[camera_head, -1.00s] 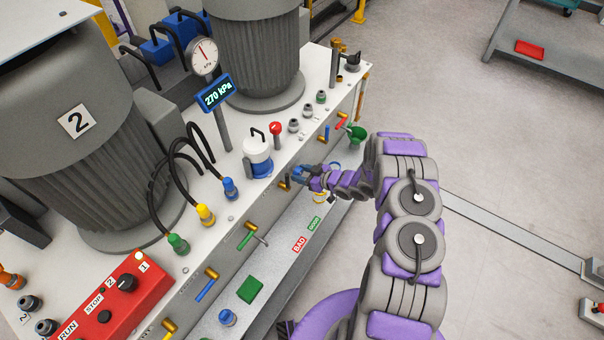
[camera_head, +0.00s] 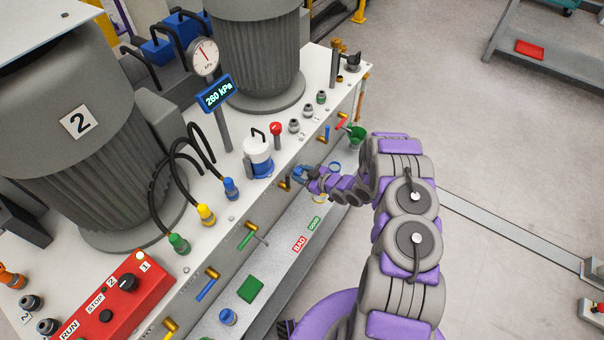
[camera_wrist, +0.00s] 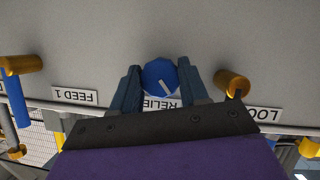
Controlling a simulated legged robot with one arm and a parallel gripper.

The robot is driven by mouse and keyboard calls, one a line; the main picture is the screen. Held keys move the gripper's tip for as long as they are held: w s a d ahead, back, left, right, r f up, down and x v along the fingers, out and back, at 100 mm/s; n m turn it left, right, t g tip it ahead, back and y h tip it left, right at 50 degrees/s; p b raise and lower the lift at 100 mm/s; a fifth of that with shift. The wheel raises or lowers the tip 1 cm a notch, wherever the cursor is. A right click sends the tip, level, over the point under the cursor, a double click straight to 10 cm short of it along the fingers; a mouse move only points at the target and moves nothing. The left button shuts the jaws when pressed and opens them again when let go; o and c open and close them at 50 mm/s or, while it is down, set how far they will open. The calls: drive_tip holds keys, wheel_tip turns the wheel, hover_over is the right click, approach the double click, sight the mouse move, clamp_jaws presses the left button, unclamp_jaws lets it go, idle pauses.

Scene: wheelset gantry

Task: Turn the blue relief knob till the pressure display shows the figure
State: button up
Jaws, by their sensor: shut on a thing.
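The blue relief knob (camera_wrist: 160,76) sits on the front face of the grey-white bench, above a label partly hidden by my gripper that reads "RELIE". It has a light pointer mark slanting to its lower right. My gripper (camera_wrist: 158,82) is shut on the knob, one finger on each side. In the head view my gripper (camera_head: 302,174) reaches the bench front from the right, and the knob is largely hidden there. The pressure display (camera_head: 218,95) on a grey post reads 260 kPa. A round dial gauge (camera_head: 203,58) stands above it.
Brass valves flank the knob: one (camera_wrist: 232,83) close by at right, another with a blue lever (camera_wrist: 20,95) at left. A ledge with BAD and GOOD labels (camera_head: 300,243) runs below the bench front.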

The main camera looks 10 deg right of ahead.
drive_tip(key=o, duration=1)
drive_tip(key=shift+o, duration=0.2)
drive_tip(key=shift+d, duration=0.1)
drive_tip(key=p+v, duration=0.2)
drive_tip(key=v, duration=1.5)
drive_tip(key=shift+p, duration=0.3)
drive_tip(key=shift+s+d, duration=0.1)
